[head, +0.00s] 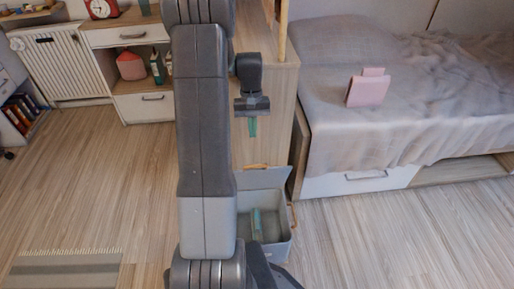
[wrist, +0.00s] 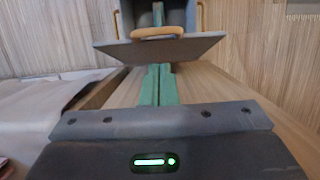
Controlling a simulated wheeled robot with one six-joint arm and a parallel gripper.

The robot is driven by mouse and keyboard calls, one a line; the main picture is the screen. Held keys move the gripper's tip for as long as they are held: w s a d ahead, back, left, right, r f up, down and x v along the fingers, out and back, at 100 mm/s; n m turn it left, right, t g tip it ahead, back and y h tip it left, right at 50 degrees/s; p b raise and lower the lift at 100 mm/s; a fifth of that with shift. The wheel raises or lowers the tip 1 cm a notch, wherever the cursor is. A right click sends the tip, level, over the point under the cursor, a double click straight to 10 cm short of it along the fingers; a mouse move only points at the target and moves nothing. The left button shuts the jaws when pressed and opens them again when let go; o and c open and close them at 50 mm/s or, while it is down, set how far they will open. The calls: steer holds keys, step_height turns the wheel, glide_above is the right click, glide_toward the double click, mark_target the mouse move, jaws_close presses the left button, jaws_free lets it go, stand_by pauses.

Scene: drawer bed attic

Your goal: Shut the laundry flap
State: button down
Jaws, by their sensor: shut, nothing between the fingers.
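The laundry box is a grey bin (head: 278,253) on the floor at the foot of the wooden cabinet. Its grey flap (head: 270,179) is open and stands up at the back, with a wooden handle at its top edge. In the wrist view the flap (wrist: 160,50) shows near the top, with the handle (wrist: 160,33) at it. My gripper (head: 252,127) is above the flap, in front of the cabinet side, apart from the flap. Its green fingers (wrist: 158,84) are shut and empty. My arm hides the left part of the bin.
The wooden cabinet side (head: 262,110) is close behind my gripper. A bed (head: 340,130) with a pink object (head: 368,88) stands at the right. A grey bundle with a green band (head: 257,225) lies in the bin. The floor at front right is clear.

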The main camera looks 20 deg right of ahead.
steer(key=b+x, duration=0.2)
steer(key=x, duration=0.8)
steer(key=shift+b, duration=0.3)
steer(key=shift+s, duration=0.1)
